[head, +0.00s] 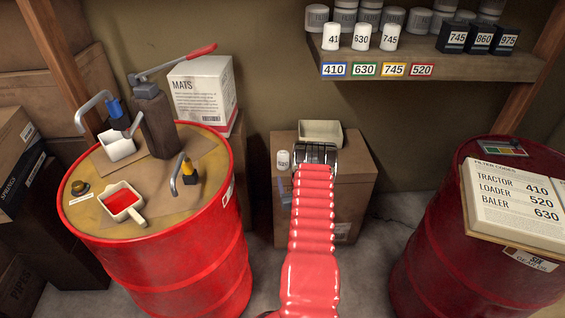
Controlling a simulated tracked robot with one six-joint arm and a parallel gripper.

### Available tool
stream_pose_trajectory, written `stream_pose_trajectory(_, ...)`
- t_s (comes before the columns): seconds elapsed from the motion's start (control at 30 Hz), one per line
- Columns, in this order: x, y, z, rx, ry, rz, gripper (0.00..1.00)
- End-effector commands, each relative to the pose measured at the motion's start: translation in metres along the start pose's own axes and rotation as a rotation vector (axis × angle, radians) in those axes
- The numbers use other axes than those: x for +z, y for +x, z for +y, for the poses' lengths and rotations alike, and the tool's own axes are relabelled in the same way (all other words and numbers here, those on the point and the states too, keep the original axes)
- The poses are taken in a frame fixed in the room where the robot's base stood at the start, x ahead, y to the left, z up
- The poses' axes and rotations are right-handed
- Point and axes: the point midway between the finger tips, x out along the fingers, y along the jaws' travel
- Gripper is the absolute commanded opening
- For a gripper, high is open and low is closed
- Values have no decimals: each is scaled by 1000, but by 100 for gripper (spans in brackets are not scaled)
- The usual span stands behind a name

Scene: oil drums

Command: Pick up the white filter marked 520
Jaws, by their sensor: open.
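A small white filter (283,158) stands upright on a brown cardboard box (352,172) in the middle; its number is too small to read surely. My gripper (317,148) is open, just right of this filter and apart from it, over the box top. Its fingers are seen from behind and partly hidden. White filters marked 410 (332,37), 630 (362,37) and 745 (390,37) stand on the wall shelf (450,66). A red 520 label (422,70) is on the shelf edge, with no white filter directly above it.
A pale tray (321,131) lies behind my gripper on the box. A red drum (200,250) with pumps stands left. Another drum (420,235), right, carries a filter-code board (525,202). Black filters (480,38) stand on the shelf's right. Floor shows between the drums.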

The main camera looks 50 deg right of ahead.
Motion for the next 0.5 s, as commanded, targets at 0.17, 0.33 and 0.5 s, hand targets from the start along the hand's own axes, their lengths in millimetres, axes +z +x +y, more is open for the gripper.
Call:
stream_pose_trajectory(0.17,-15,0,-1,-5,0,58,66)
stream_pose_trajectory(0.33,-15,0,-2,-5,0,57,66)
stream_pose_trajectory(0.5,-15,3,-2,-5,0,57,66)
